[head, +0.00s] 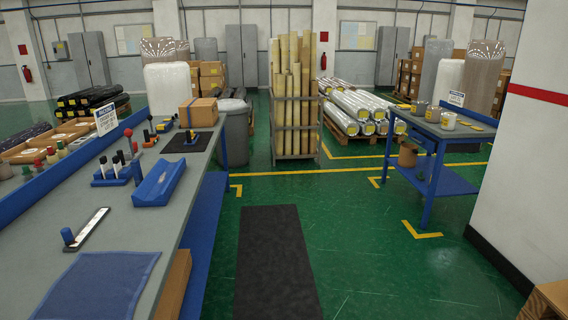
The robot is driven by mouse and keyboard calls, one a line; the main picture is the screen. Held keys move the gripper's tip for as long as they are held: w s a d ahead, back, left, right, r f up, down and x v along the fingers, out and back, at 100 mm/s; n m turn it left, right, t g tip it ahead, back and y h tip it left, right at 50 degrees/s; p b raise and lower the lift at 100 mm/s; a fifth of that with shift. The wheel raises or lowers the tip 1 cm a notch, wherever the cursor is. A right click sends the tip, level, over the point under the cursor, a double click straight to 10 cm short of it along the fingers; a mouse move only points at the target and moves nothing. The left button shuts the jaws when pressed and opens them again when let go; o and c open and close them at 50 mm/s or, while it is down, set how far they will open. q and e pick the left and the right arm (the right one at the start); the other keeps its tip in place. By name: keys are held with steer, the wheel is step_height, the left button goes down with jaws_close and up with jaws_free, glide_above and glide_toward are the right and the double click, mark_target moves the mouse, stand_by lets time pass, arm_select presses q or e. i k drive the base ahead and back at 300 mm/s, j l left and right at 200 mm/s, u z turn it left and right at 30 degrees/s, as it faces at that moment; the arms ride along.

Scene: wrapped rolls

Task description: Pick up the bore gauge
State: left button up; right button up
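No gripper of mine shows in the head view. I cannot tell for sure which item is the bore gauge. A long pale flat piece with a dark blue upright knob (85,230) lies on the grey workbench (150,232) at the left. A blue holder with dark-capped white cylinders (112,172) stands beside an empty-looking blue cradle (159,184).
A blue cloth (100,286) covers the bench's near end. A cardboard box (198,112) sits at its far end. A grey bin (235,132) stands beyond. A blue table (450,132) is at right. Green floor with a dark mat (275,262) lies open between.

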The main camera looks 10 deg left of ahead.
mark_target(60, 147)
steer(key=i+l, duration=0.15)
steer(key=i, duration=0.45)
steer(key=i+l, duration=0.1)
steer(key=i, duration=0.5)
steer(key=i+l+u, duration=0.1)
steer(key=i, duration=0.5)
steer(key=i+u, duration=0.25)
steer(key=i, duration=0.75)
steer(key=i+l+u, duration=0.25)
steer(key=i, duration=0.75)
steer(key=i+j+u, duration=0.1)
steer(key=i+u, duration=0.6)
steer(key=u, duration=0.25)
steer(key=i+l+u, duration=0.15)
steer(key=i+u, duration=0.55)
steer(key=u, duration=0.25)
steer(key=i+u, duration=0.25)
steer(key=u, duration=0.2)
